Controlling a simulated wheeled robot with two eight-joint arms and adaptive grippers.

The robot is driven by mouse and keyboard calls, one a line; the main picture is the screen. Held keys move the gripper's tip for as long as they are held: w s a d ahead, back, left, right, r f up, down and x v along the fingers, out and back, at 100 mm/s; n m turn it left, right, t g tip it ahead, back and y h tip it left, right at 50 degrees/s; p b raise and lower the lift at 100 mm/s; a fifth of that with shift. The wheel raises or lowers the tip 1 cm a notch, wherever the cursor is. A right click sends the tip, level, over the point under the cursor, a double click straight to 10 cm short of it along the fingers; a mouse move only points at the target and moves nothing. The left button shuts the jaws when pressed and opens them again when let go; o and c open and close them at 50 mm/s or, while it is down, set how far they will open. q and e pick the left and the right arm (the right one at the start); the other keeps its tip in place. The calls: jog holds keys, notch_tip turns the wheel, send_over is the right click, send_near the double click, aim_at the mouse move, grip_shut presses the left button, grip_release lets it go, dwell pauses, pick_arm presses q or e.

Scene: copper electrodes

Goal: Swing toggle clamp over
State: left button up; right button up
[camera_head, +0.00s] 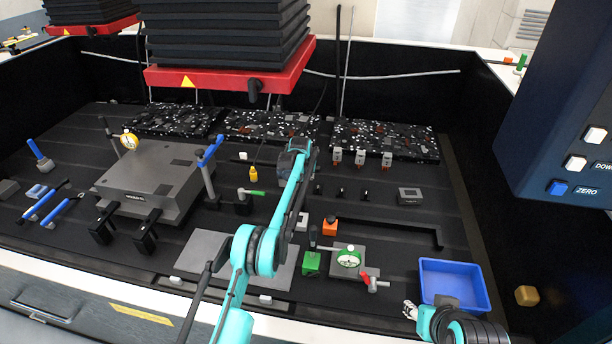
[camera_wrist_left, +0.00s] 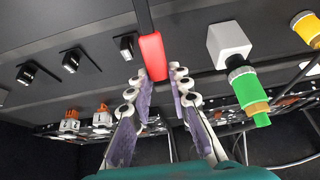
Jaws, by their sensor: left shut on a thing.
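A dark lever with a red handle (camera_wrist_left: 153,57), which looks like the toggle clamp's, comes in from the top of the left wrist view. My left gripper (camera_wrist_left: 158,78) is around the red handle, with one finger on each side, and is shut on it. The clamp's base is out of the left wrist view. In the head view my teal left arm reaches over the middle of the bench, and its wrist and forearm hide the gripper and the lever. My right gripper (camera_head: 410,310) shows at the lower right, beside the blue tray; its finger opening is unclear.
A white block (camera_wrist_left: 228,42) and a green-and-yellow fitting (camera_wrist_left: 246,90) stand close right of the lever. Several small black blocks (camera_wrist_left: 72,60) stand left. A steel plate (camera_head: 156,173) lies left, a blue tray (camera_head: 455,267) lower right, and a red press (camera_head: 230,78) hangs above.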

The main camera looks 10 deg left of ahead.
pick_arm(q)
jog(key=o, duration=0.5)
jog(key=shift+w, duration=0.15)
jog(key=o, duration=0.4)
jog(key=shift+w+f, duration=0.15)
jog(key=shift+f, duration=0.05)
jog(key=shift+r, duration=0.2)
jog(key=shift+r+p, duration=2.15)
jog(key=shift+r, duration=1.25)
